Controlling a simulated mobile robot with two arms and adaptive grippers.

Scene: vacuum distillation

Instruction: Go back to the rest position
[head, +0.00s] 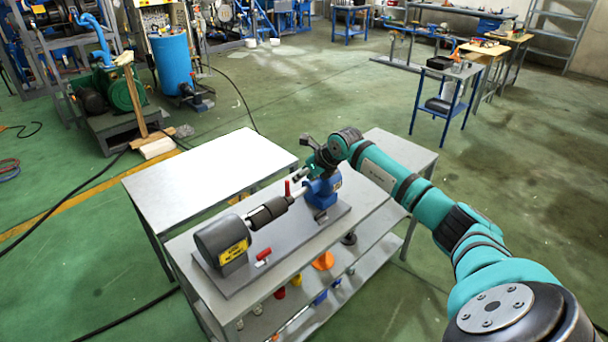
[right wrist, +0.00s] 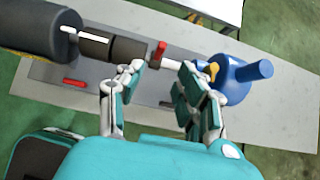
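My right arm comes in from the right in the head view. Its gripper (head: 312,160) is over the bench apparatus, near the blue pump body (head: 322,194). In the right wrist view the gripper (right wrist: 161,76) has its two fingers spread apart, with nothing held between them. An upright red valve handle (right wrist: 159,50) on the pipe shows beyond the gap between the fingertips; I cannot tell how far below them it is. The blue body also shows in this view (right wrist: 236,80), just right of the right finger. My left gripper is in neither view.
A dark cylinder (head: 222,242) with a yellow label sits at the left of the grey base plate (head: 236,281). A red handle (head: 263,254) is on the plate. An empty white table (head: 205,172) stands behind the bench.

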